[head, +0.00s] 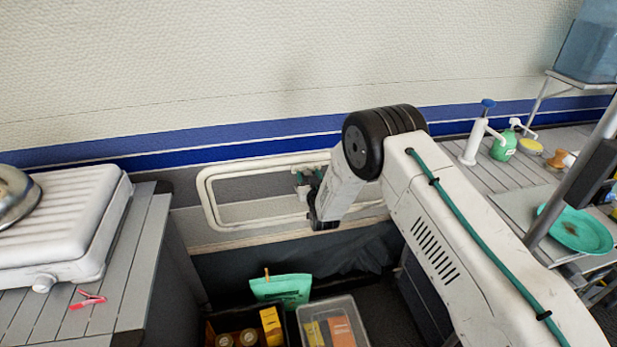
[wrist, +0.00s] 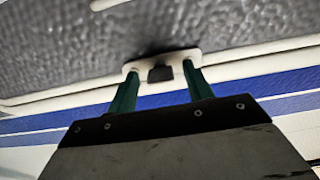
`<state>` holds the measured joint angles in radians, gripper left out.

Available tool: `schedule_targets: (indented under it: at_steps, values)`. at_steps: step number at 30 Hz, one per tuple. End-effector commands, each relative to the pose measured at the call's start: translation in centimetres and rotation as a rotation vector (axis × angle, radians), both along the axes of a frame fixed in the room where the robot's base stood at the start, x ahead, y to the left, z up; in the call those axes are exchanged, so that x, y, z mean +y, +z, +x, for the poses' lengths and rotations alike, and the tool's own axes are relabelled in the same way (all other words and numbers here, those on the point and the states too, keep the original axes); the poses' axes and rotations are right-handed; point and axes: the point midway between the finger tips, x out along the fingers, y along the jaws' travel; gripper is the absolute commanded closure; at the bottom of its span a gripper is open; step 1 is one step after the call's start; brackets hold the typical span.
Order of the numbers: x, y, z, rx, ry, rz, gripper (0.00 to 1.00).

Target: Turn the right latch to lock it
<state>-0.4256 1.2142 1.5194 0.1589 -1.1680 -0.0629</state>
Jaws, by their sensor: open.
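A white-framed hatch (head: 206,202) is set low in the wall in the head view. In the wrist view, a latch has a pale plate (wrist: 174,60) with a small dark knob (wrist: 160,74) on the hatch's edge. My gripper (wrist: 160,70) is open, with one green fingertip on each side of the knob. Gaps show between the knob and both fingers; whether the tips touch the plate, I cannot tell. In the head view my gripper (head: 303,180) is at the hatch's upper edge. My arm hides the hatch's right part, and no second latch shows clearly.
A white stove (head: 60,225) and a pink clip (head: 87,299) are on the left counter. Below the hatch are a green bag (head: 281,288) and a clear bin (head: 308,308) with boxes. The right counter holds a white pump bottle (head: 474,145) and a green plate (head: 583,233).

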Motion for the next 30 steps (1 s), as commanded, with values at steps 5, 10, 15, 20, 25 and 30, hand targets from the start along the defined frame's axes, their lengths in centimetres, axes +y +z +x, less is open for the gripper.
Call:
schedule_targets:
  at_steps: [5,10,15,20,25,30]
  values:
    - [0.06,-0.01,-0.05,0.001,0.001,0.000,0.69]
    - [0.08,-0.01,-0.06,0.001,0.001,0.000,0.94]
    - [0.08,-0.02,-0.08,0.004,0.001,0.009,0.94]
    - [0.08,-0.02,-0.08,0.016,0.001,0.052,0.94]
    - [0.08,-0.02,-0.08,0.043,0.001,0.147,0.94]
    - [0.08,-0.03,-0.08,0.083,0.001,0.286,0.94]
